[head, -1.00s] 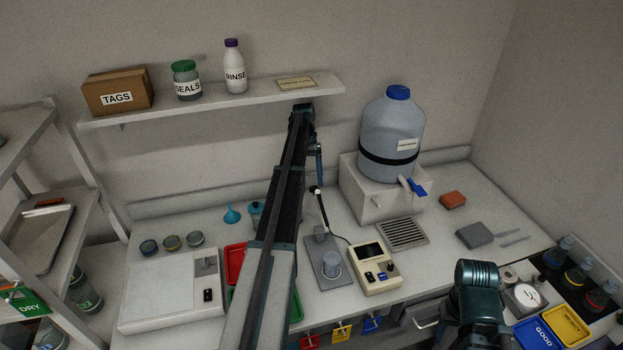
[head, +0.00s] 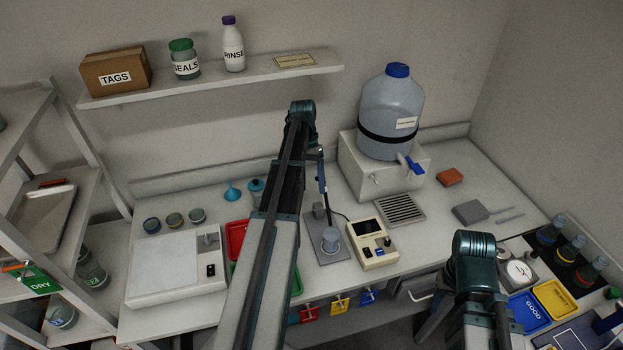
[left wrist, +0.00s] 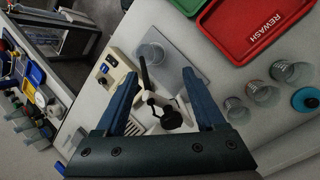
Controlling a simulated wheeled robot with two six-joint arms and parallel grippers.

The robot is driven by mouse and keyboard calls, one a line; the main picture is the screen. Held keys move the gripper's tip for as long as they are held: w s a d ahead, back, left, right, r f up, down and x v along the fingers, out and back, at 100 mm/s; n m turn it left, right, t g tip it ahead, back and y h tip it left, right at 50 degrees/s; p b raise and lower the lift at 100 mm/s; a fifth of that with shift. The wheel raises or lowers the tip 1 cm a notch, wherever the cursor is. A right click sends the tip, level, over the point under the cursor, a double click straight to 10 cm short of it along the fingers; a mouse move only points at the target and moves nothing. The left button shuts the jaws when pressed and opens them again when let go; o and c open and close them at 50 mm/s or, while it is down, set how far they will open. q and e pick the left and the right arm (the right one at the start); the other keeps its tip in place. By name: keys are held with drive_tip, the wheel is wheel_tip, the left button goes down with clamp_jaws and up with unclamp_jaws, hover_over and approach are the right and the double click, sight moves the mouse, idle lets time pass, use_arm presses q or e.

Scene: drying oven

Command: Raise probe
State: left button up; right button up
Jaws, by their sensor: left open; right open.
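The probe (left wrist: 144,75) is a thin dark stick with a black and white holder (left wrist: 163,112) in the left wrist view. It stands over a grey plate (left wrist: 182,62) carrying a clear beaker (left wrist: 150,53). The beaker (head: 330,240) also shows in the head view, beside the cream meter (head: 373,244). My left gripper (left wrist: 163,85) is open, with its two blue fingers on either side of the holder; contact cannot be told. In the head view my left arm partly hides it, and one blue finger (head: 322,172) shows at the probe's top. My right gripper's fingers are not visible.
A water jug (head: 391,110) on a white stand is right of the probe. Red and green trays (head: 236,238) lie left of it, partly behind my arm. A wall shelf (head: 210,85) hangs above. Bare bench lies at the right (head: 440,215).

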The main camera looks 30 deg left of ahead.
use_arm(q)
drive_tip(key=shift+c, duration=1.1)
drive_tip(key=d+f+m+y+b, duration=0.1)
drive_tip(key=d, duration=0.2)
drive_tip(key=s+d+f+m+y+b, duration=0.1)
drive_tip(key=d+f+m+y, duration=0.1)
drive_tip(key=d, duration=0.2)
drive_tip(key=d+f+m+y+b, duration=0.1)
drive_tip(key=d+f+b, duration=0.1)
drive_tip(key=d, duration=0.2)
drive_tip(key=shift+s+d+f+m+y, duration=0.1)
drive_tip(key=shift+s+d+m+y, duration=0.15)
drive_tip(key=shift+s+m+y, duration=0.05)
clamp_jaws()
drive_tip(key=w+d+r+m+t+y+b, duration=0.2)
drive_tip(key=r+m+t+y+b, duration=0.15)
drive_tip(key=m+y, duration=0.35)
drive_tip(key=w+d+r+m+t+y+b, duration=0.1)
drive_tip(key=d+r+m+t+y+b, duration=0.2)
drive_tip(key=m, duration=0.6)
drive_tip(key=w+a+f+b, duration=0.1)
drive_tip(key=w+a, duration=0.1)
drive_tip(key=a, duration=0.4)
drive_tip(key=w+a+f+y+b, duration=0.1)
drive_tip(key=w+a+f, duration=0.1)
drive_tip(key=a, duration=0.4)
drive_tip(key=shift+a+f+t, duration=0.3)
drive_tip(key=shift+t, duration=0.15)
